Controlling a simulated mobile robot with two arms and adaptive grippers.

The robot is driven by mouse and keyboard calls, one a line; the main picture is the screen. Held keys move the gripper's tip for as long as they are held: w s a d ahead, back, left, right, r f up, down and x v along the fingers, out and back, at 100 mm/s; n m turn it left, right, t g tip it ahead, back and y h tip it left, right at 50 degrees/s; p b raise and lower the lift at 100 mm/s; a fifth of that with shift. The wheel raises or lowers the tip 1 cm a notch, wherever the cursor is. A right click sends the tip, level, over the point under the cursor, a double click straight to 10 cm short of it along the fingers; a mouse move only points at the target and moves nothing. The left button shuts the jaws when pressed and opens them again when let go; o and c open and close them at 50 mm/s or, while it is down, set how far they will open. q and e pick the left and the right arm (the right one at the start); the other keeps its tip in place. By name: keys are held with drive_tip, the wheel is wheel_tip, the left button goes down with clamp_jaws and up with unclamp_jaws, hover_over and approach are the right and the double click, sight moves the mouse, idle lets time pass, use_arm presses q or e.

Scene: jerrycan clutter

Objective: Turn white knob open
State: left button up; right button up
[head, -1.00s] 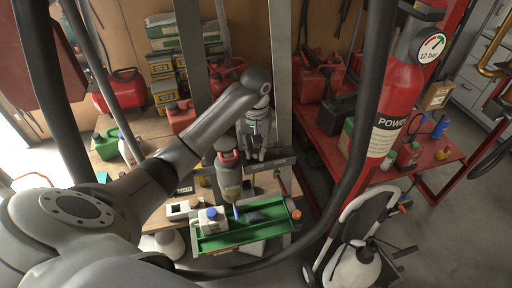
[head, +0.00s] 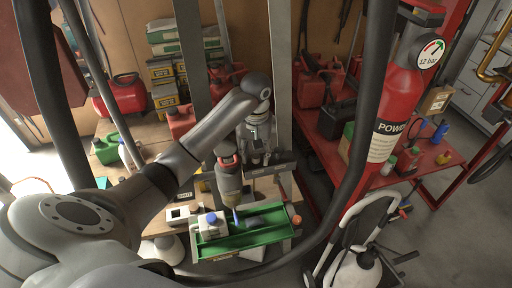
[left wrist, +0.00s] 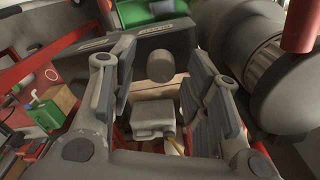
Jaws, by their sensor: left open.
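My left gripper (head: 260,160) is in the middle of the head view, pointing down behind a grey canister with a red collar (head: 229,180). In the left wrist view my left gripper (left wrist: 160,95) is open, with its two dark fingers apart. A plain grey round knob-like piece (left wrist: 160,66) shows in the gap between the fingers, not visibly touched. I cannot tell for sure that it is the white knob. A grey box-shaped part (left wrist: 154,117) lies below it in the picture. In the head view no white knob can be made out near the gripper. My right gripper is not in view.
A dark bar (left wrist: 100,48) crosses beyond the fingers. A green tray (head: 275,238) stands below the gripper in the head view. A red fire extinguisher (head: 398,100) and a red table (head: 436,158) are at the right. Red jerrycans (head: 180,121) stand behind.

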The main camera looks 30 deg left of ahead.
sight(256, 155)
use_arm(q)
wheel_tip(256, 155, up, 12)
idle(0.6)
idle(0.4)
